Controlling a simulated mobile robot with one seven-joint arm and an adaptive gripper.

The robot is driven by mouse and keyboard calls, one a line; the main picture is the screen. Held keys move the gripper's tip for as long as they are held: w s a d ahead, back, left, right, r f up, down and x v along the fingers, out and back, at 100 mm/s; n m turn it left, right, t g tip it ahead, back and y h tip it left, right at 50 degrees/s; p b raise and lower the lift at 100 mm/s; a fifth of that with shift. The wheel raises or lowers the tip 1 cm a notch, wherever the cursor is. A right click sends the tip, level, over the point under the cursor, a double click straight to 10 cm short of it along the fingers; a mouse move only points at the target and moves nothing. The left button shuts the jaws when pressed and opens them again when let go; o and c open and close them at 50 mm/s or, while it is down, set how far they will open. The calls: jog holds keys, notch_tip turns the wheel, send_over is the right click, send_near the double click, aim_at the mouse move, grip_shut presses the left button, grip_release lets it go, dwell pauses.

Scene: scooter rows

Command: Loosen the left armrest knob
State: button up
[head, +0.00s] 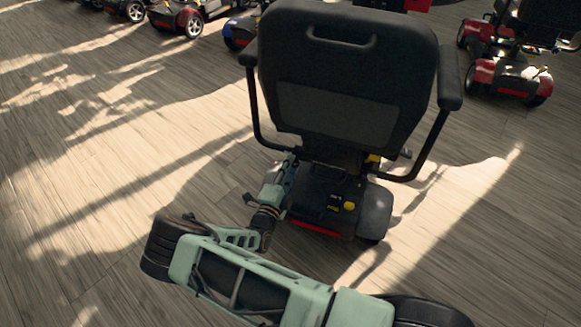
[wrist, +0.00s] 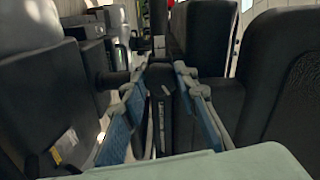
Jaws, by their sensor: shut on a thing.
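A mobility scooter stands with its back to me; its black seat (head: 345,65) fills the upper middle of the head view. The left armrest (head: 249,57) and its bent black tube (head: 256,110) are on the seat's left side. My gripper (head: 291,160) reaches under the seat's left edge, by the lower end of that tube. In the wrist view, my gripper's blue-backed fingers (wrist: 163,76) are closed in on a small dark part, the left armrest knob (wrist: 160,70), in front of a black upright. The knob's outline is hard to make out, and it is hidden in the head view.
The scooter's rear housing (head: 325,205) with a red strip and yellow lever sits close right of my arm. The right armrest (head: 450,78) is on the far side. Other scooters (head: 183,18) stand in the back, one red (head: 508,78) at right. The wood floor at left is clear.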

jog(key=o, duration=1.2)
jog(key=shift+c, duration=0.2)
jog(key=v, duration=1.2)
